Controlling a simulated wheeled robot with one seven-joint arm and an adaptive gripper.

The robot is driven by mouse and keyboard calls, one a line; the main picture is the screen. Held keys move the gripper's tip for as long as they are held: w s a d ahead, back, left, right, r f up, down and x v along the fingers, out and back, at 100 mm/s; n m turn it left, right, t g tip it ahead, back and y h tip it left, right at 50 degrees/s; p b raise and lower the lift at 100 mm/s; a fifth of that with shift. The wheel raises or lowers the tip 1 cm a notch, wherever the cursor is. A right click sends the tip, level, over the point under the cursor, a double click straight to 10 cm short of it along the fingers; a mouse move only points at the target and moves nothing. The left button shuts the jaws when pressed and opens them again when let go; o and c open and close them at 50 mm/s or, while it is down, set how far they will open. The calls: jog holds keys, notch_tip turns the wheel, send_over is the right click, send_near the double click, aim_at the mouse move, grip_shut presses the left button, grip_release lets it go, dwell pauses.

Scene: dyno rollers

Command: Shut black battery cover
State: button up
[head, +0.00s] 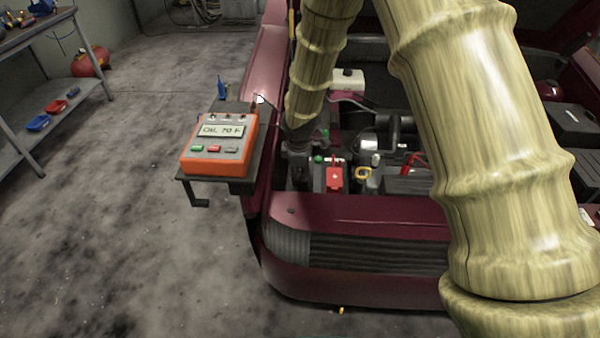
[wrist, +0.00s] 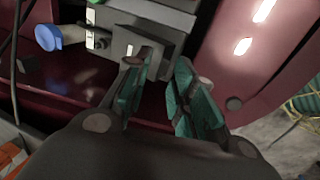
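My gripper (head: 300,165) is low in the engine bay at its left front, just left of a red cover (head: 334,179). I cannot pick out the black battery cover for certain; my gripper and arm hide part of that area in the head view.
An orange tester (head: 215,148) stands on a small shelf (head: 248,186) left of the car. The dark red front body edge (head: 375,217) borders the bay. A blue cap (wrist: 47,38) is left of the fingers. Open floor (head: 130,220) lies at the left.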

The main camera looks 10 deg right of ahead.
jog(key=v, duration=1)
jog(key=shift+s+r, duration=0.2)
jog(key=shift+r, duration=0.05)
